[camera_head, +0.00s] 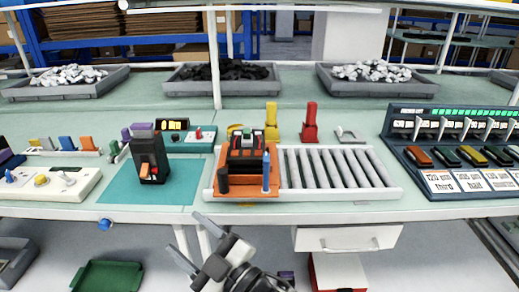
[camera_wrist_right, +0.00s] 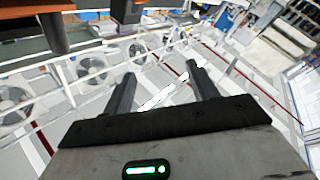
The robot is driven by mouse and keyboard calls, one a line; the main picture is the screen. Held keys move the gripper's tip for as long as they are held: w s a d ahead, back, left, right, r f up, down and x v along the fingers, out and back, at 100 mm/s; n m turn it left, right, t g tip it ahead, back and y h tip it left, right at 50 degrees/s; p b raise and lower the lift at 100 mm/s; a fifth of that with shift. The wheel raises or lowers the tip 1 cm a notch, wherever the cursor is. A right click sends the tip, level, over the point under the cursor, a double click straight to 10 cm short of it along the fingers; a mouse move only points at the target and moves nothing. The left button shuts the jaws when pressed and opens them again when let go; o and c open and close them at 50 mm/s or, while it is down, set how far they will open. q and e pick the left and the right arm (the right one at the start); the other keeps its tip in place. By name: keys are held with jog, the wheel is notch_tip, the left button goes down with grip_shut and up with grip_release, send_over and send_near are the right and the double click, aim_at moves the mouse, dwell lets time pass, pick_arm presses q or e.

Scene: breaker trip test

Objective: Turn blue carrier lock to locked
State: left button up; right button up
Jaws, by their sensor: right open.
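An orange carrier (camera_head: 235,188) with a black block (camera_head: 247,160) on it sits at the left end of the roller conveyor. A slim upright blue part (camera_head: 266,171) stands at the carrier's front right corner; it looks like the blue carrier lock. Its lock state is too small to tell. A black post (camera_head: 222,180) stands at the front left corner. My right gripper (camera_head: 185,238) is open and empty, in front of and below the bench edge, apart from the carrier. Its two spread fingers also show in the right wrist view (camera_wrist_right: 160,74). My left gripper is out of view.
Grey rollers (camera_head: 335,168) extend right of the carrier. A black breaker (camera_head: 150,158) stands on a teal mat (camera_head: 187,196) to the left. A blue knob (camera_head: 105,225) is on the bench's front edge. A drawer (camera_head: 348,239) hangs below. Red (camera_head: 310,125) and yellow (camera_head: 271,120) parts stand behind.

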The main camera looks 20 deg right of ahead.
jog(key=a+r+n+g+y, duration=0.7)
jog(key=a+r+n+y, duration=0.15)
jog(key=n, duration=0.55)
jog(key=n+g+h, duration=0.9)
jog(key=n+h, duration=1.2)
jog(key=n, duration=0.2)
send_near(267, 156)
notch_tip(267, 156, down, 9)
jog(key=shift+a+f+p, duration=0.1)
jog(key=shift+p, duration=0.3)
